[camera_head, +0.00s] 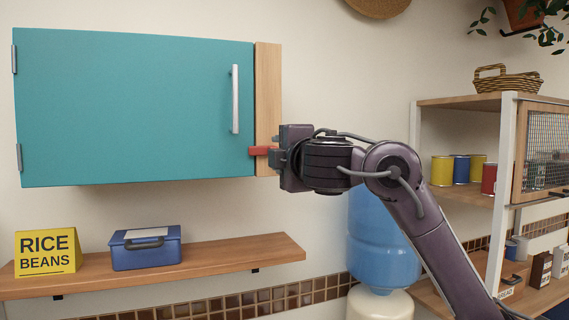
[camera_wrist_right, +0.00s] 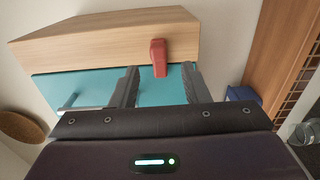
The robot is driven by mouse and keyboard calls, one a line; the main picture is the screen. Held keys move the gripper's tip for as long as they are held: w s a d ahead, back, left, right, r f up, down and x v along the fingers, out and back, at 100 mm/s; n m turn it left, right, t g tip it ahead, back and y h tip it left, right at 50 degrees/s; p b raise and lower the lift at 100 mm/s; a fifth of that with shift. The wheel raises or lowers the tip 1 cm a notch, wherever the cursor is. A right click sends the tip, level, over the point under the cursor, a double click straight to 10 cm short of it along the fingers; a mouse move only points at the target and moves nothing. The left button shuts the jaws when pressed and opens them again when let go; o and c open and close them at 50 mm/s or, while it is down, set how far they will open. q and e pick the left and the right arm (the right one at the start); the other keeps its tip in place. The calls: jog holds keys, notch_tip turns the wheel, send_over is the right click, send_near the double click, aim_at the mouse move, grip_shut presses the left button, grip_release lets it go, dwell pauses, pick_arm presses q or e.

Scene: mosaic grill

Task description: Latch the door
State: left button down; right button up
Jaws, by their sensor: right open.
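The teal cabinet door (camera_head: 130,110) is flat in its cabinet, with a vertical silver handle (camera_head: 235,99) near its right edge. A wooden post (camera_head: 267,85) stands along that edge. A red latch (camera_head: 261,151) on the post points left, lying horizontal, and its tip appears to overlap the door's edge. My right gripper (camera_head: 279,155) is at the post, right by the latch. In the right wrist view, its two fingers (camera_wrist_right: 160,80) are apart, with the red latch (camera_wrist_right: 159,56) between their tips; contact cannot be told. My left gripper is not in view.
Below the cabinet, a wooden shelf (camera_head: 215,257) holds a yellow rice and beans box (camera_head: 46,251) and a blue box (camera_head: 146,248). A blue water bottle (camera_head: 380,245) stands behind my right arm. A shelf unit (camera_head: 505,180) with cans stands at right.

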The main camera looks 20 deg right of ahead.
jog(key=shift+s+b, duration=0.3)
jog(key=shift+s, duration=1.25)
